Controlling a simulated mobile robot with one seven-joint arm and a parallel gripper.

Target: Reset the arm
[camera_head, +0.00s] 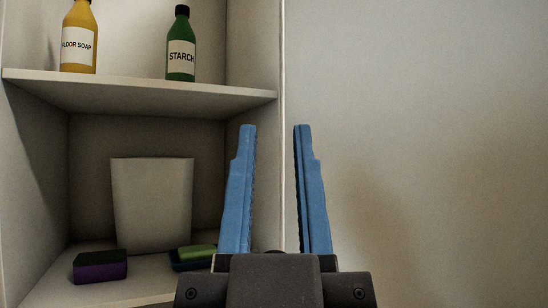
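My gripper (274,130) shows at the lower middle of the head view. Its two blue fingers point up and stand apart with nothing between them, so it is open and empty. It appears in front of the right edge of a white shelf unit. The dark gripper body (274,280) covers the bottom middle of the view. The rest of my arm is not in view.
The upper shelf (140,90) holds a yellow floor soap bottle (78,40) and a green starch bottle (181,45). Below stand a pale bin (152,205), a purple sponge (100,267) and a green-topped sponge (193,256). A bare wall (430,130) fills the right.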

